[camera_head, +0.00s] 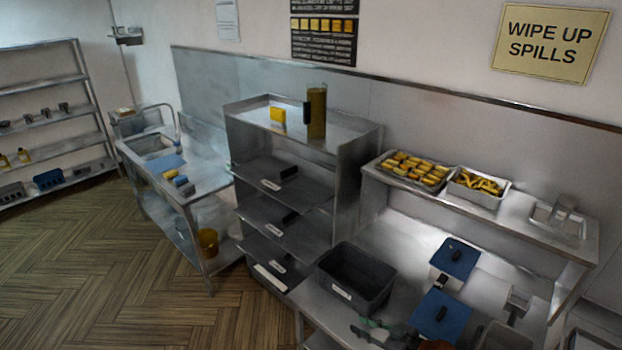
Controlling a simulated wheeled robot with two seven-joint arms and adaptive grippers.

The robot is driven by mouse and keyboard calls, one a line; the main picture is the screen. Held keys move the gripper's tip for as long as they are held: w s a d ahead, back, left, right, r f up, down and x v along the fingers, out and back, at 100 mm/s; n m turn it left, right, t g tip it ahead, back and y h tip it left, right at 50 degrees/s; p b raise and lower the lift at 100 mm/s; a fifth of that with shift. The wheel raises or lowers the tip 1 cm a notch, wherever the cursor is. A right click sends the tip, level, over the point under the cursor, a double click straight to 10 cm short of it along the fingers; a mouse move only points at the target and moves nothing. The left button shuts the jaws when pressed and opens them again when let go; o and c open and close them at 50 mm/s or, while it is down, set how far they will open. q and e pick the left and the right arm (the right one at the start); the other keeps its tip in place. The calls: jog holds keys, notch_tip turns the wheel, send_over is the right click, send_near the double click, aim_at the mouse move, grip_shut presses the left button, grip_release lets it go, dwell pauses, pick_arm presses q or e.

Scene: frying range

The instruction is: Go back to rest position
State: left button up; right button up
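No arm of mine comes in from the left, and my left gripper is out of view. A small dark shape with green and reddish parts (372,330) shows low in the view, at the front of the steel counter (405,250). It may be part of my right gripper, but it is too small and dim to be sure. I cannot make out fingers, or whether they hold anything.
Trays of fried food (412,187) (480,203) sit on the raised shelf. A steel rack (350,150) stands left of it. The wooden floor (110,270) at left is clear.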

jog(key=s+d+f+m+g+h, duration=0.1)
jog(key=s+d+f+m+h, duration=0.15)
jog(key=s+f, duration=0.75)
jog(key=s+d+f+m+g+h, duration=0.1)
jog(key=s+d+m+g+h, duration=0.15)
jog(key=s+d, duration=0.45)
jog(key=s+d+m+g+h, duration=0.1)
jog(key=s+d+m+h, duration=0.2)
jog(key=s, duration=0.7)
jog(key=s+d+f+m+g+h, duration=0.1)
jog(key=s+d+m+h, duration=0.15)
jog(key=s+d, duration=0.5)
jog(key=s+a+f+n+g+b, duration=0.1)
jog(key=s+f+b, duration=0.15)
jog(key=f, duration=1.55)
jog(key=s+a+f+n+g+b, duration=0.1)
jog(key=f+b, duration=0.2)
jog(key=f, duration=1.6)
pick_arm(q)
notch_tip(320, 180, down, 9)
jog(key=b, duration=0.4)
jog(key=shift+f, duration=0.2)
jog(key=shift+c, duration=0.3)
pick_arm(e)
jog(key=s+f, duration=1.8)
jog(key=f, duration=0.2)
jog(key=shift+s+f+g+y, duration=0.2)
jog(key=shift+s+g+y, duration=0.15)
jog(key=shift+g, duration=0.1)
